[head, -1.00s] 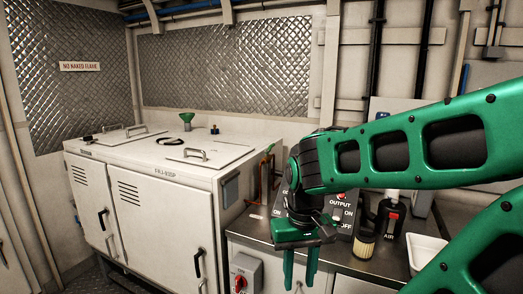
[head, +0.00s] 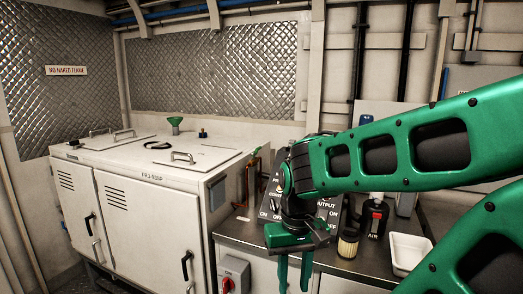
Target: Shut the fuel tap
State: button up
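My gripper (head: 294,272) points down in front of the steel bench, with its two green fingers apart and nothing visible between them. No part is clearly readable as the fuel tap. A thin orange-brown pipe with a small green part (head: 255,168) stands at the right end of the white cabinet, beyond and left of my gripper. It is too small to tell whether it carries a tap or how that is set. A red rotary knob (head: 228,284) sits on a grey box low at the bench front, left of my gripper.
The white cabinet (head: 150,225) fills the left, with a green funnel (head: 175,124) on top. A sloped switch panel (head: 327,212) stands behind my gripper, partly hidden by my arm. A filter (head: 348,243), a black bottle (head: 374,217) and a white tray (head: 410,252) are on the bench.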

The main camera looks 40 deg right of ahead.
aim_at(253, 155)
jog(key=k, duration=1.1)
jog(key=u, duration=0.5)
jog(key=i, duration=1.55)
jog(key=z, duration=0.55)
jog(key=i, duration=0.85)
jog(key=z, duration=0.5)
